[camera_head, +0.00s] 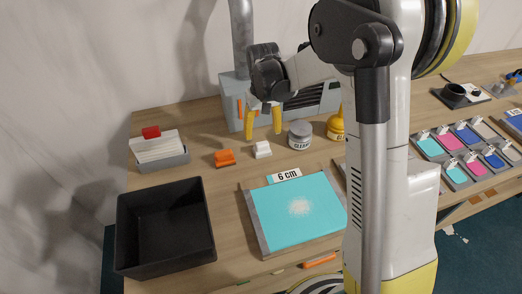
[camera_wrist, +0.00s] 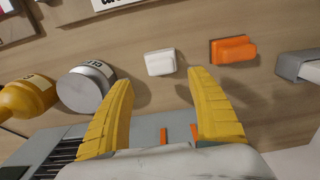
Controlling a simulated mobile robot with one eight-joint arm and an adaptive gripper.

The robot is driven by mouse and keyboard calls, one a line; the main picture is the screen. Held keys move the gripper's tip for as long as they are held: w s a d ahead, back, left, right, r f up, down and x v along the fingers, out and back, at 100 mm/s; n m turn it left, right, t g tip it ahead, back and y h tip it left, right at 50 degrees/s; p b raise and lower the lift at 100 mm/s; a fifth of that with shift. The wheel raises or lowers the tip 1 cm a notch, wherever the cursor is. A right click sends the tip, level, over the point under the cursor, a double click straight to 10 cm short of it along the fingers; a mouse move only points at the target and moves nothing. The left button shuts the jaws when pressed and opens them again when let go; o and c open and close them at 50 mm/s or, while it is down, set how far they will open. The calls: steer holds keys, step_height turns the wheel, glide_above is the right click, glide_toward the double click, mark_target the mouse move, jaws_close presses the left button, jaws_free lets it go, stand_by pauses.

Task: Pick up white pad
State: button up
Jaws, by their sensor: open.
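The white pad (camera_head: 262,149) is a small block lying on the wooden table, between an orange pad and a grey jar. It also shows in the wrist view (camera_wrist: 160,62), beyond the fingertips and roughly between them. My gripper (camera_head: 263,120) has yellow fingers that are apart and empty, above and behind the white pad. In the wrist view my gripper (camera_wrist: 160,80) points toward the pad without visibly touching it. The pad is fully visible in both views.
An orange pad (camera_head: 224,157) lies close to the left. A grey jar (camera_head: 300,135) and yellow bottle (camera_head: 336,127) stand right. A grey machine (camera_head: 236,100) is behind. A black bin (camera_head: 165,228), card holder (camera_head: 160,150) and cyan panel (camera_head: 275,215) with white powder occupy the front and left.

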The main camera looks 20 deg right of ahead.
mark_target(262, 143)
steer(key=f+b, duration=0.1)
steer(key=f, duration=0.2)
steer(key=f+b, duration=0.1)
steer(key=f, duration=0.1)
steer(key=shift+s+a+f+b, duration=0.15)
steer(key=shift+s+f+b, duration=0.15)
steer(key=shift+f+b, duration=0.05)
steer(key=shift+r, duration=0.1)
steer(key=c, duration=1.3)
